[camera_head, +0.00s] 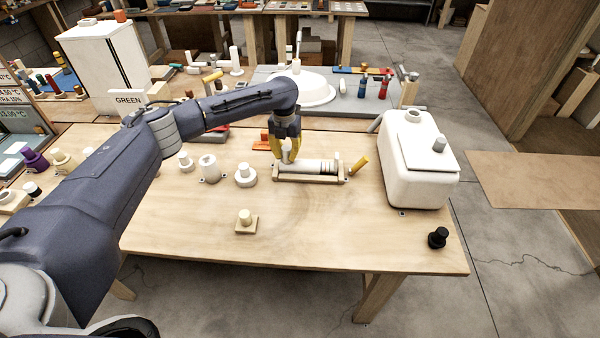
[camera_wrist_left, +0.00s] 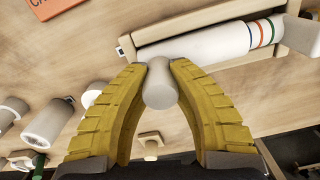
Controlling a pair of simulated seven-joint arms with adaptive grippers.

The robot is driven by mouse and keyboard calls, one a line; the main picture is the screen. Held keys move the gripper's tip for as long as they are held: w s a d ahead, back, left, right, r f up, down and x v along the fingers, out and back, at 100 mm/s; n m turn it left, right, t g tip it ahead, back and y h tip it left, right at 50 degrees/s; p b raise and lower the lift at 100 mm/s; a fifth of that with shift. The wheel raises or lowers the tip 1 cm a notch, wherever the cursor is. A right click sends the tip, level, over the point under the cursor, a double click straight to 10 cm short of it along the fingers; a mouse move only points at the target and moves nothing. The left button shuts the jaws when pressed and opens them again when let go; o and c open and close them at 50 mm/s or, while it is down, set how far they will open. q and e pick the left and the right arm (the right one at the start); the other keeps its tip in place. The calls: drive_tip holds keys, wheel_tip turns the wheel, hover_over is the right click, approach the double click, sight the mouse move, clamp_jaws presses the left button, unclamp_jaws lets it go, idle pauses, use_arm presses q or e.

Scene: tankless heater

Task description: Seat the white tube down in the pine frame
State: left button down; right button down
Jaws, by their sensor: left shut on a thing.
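The white tube (camera_head: 312,167) lies lengthwise along the pine frame (camera_head: 318,180) near the table's middle; dark bands circle its right part. In the left wrist view the tube (camera_wrist_left: 205,44) shows blue, red and green bands and lies between the rails of the frame (camera_wrist_left: 165,36). My left gripper (camera_head: 286,151) is over the frame's left end. Its yellow fingers (camera_wrist_left: 160,72) are shut on a pale, round-ended stub (camera_wrist_left: 160,90) at the tube's left part. The stub seems joined to the tube; the join is hidden. I cannot tell whether the tube touches the frame's bottom. My right gripper is out of view.
White fittings (camera_head: 245,176) stand left of the frame, and a small square-based peg (camera_head: 246,220) in front. A yellow-handled piece (camera_head: 358,164) is at the frame's right end. A white tank (camera_head: 415,165) stands farther right. The table's front middle is clear.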

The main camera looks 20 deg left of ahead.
use_arm(q)
drive_tip(key=shift+f, duration=0.4)
idle(0.3)
drive_tip(key=c, duration=1.2)
unclamp_jaws()
drive_tip(key=shift+o, duration=0.2)
wheel_tip(320, 180, up, 12)
drive_tip(key=shift+s, duration=0.15)
